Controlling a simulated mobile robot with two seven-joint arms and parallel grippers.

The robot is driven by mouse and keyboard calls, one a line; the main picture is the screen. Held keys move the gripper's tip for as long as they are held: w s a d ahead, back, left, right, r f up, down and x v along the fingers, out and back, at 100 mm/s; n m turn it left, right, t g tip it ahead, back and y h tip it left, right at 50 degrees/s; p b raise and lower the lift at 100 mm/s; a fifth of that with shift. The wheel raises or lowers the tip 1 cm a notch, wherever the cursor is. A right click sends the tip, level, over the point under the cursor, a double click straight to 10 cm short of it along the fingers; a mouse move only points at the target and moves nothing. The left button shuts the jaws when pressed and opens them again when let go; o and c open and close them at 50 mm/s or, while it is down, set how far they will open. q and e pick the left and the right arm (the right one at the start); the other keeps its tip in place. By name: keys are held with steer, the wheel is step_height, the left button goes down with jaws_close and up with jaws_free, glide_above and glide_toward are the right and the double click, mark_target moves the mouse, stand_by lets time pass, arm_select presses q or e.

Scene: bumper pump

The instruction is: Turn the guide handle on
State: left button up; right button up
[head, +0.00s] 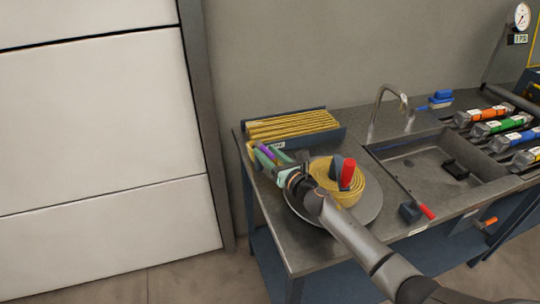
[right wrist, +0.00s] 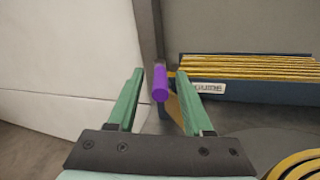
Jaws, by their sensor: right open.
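The guide handle (head: 265,152) is a purple grip at the back left corner of the metal bench. In the right wrist view the fingers of my right gripper (right wrist: 160,74) lie to either side of the purple handle, with a gap on both sides. The handle's lower part and mount are partly hidden. My left gripper is not in view.
A coiled yellow hose (head: 348,193) with a red-handled part (head: 348,174) sits on a round plate (head: 372,206) under my right arm. A sink (head: 440,165) with a faucet (head: 380,100) and a red-ended lever (head: 427,212) are to the right. Several coloured cylinders (head: 500,127) lie beyond.

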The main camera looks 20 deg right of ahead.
steer(key=v, duration=1.2)
steer(key=shift+s+d, duration=0.1)
steer(key=shift+s, duration=0.15)
